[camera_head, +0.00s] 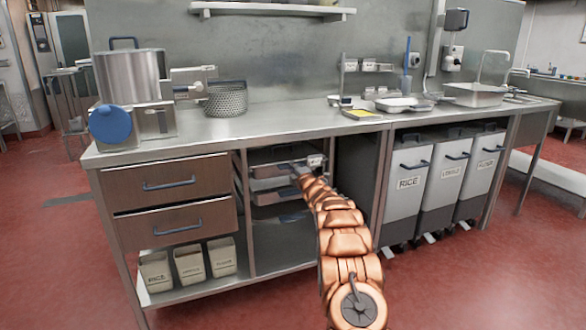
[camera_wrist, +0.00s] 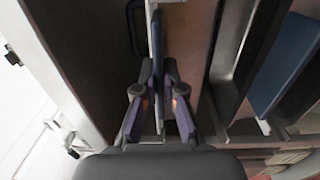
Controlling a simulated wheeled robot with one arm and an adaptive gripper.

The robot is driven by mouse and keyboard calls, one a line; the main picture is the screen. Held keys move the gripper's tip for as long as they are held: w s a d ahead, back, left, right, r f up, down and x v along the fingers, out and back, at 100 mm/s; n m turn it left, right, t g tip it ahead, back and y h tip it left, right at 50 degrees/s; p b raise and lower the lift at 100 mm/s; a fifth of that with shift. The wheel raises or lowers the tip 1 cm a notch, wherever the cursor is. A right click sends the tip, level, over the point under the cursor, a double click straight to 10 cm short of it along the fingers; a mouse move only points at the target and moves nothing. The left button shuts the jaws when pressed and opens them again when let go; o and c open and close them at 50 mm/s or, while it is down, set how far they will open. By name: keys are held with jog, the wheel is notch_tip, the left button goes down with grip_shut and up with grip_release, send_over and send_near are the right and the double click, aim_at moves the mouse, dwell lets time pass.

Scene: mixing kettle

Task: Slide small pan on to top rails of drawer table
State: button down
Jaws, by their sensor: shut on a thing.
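My copper-coloured arm reaches into the open rail bay of the drawer table (camera_head: 205,157), just right of its two brown drawers. My gripper (camera_wrist: 158,98) is shut on an upright blue strip (camera_wrist: 157,42), which looks like the handle of the small pan. In the head view, a shallow metal pan (camera_head: 275,155) shows at the top rails, under the counter. Its front is partly hidden by the gripper end of my arm. I cannot tell how far the pan sits along the rails. Another pan or tray level (camera_head: 268,196) lies below.
A metal pot (camera_head: 130,76) and a perforated basket (camera_head: 226,100) stand on the counter. Labelled bins (camera_head: 408,184) stand right of the bay. Labelled containers (camera_head: 189,263) sit on the lower shelf. The red floor in front is clear around my arm.

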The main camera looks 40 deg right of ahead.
jog(key=shift+r, duration=0.25)
jog(key=c, duration=1.2)
grip_release()
jog(key=shift+f, duration=0.1)
jog(key=shift+o, duration=0.4)
jog(key=shift+f, duration=0.15)
jog(key=o, duration=0.4)
jog(key=shift+s, duration=0.1)
jog(key=b+v, duration=0.6)
jog(key=shift+s+a+b, duration=0.2)
jog(key=shift+s+b, duration=0.15)
jog(key=shift+b, duration=0.05)
